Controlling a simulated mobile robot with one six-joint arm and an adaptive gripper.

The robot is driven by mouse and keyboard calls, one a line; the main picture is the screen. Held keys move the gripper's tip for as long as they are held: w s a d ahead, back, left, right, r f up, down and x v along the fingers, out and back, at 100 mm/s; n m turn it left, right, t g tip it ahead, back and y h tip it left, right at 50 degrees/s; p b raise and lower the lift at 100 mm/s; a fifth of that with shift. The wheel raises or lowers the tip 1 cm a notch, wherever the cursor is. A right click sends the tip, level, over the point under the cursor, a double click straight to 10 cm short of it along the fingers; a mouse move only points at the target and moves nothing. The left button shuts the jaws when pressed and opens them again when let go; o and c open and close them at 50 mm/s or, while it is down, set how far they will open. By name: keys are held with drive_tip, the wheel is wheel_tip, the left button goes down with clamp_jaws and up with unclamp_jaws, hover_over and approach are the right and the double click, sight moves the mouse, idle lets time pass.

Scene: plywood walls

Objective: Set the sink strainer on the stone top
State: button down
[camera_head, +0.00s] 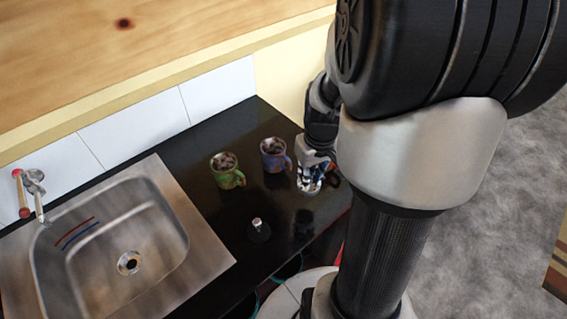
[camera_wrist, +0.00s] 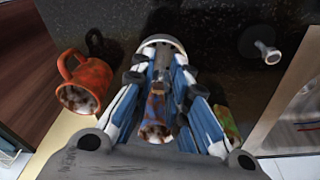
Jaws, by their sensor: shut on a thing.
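My gripper (camera_head: 312,178) is over the right part of the black stone top (camera_head: 215,200), in front of and to the right of the blue mug. In the wrist view my gripper (camera_wrist: 163,65) has its blue-and-white fingers closed around a pale metallic round piece, which I take for the sink strainer (camera_wrist: 165,42). The fingers hide most of it. I cannot tell whether it touches the top. A dark shadow or reflection lies on the top below my gripper.
A blue mug (camera_head: 273,154) and a green mug (camera_head: 226,170) stand behind and left. An orange mug (camera_wrist: 86,82) shows in the wrist view. A dark disc with a metal knob (camera_head: 258,230) stands nearer the front. The steel sink (camera_head: 205,258) is left. Bare stone lies between them.

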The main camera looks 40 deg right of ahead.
wheel_tip(320, 180, down, 8)
drive_tip(key=shift+r+b, duration=0.1)
drive_tip(key=shift+b, duration=1.1)
drive_tip(key=shift+r, duration=0.1)
drive_tip(key=c, duration=2)
unclamp_jaws()
drive_tip(key=shift+f, duration=0.2)
drive_tip(key=o, duration=0.4)
drive_tip(key=shift+o, duration=0.2)
drive_tip(key=r+p, duration=0.1)
drive_tip(key=r, duration=0.3)
drive_tip(key=s+r+p, duration=0.1)
drive_tip(key=r+p, duration=0.1)
drive_tip(key=r, duration=0.2)
drive_tip(key=r+p, duration=0.1)
drive_tip(key=r, duration=0.3)
drive_tip(key=shift+s+a+r, duration=0.15)
drive_tip(key=shift+s+a, duration=0.15)
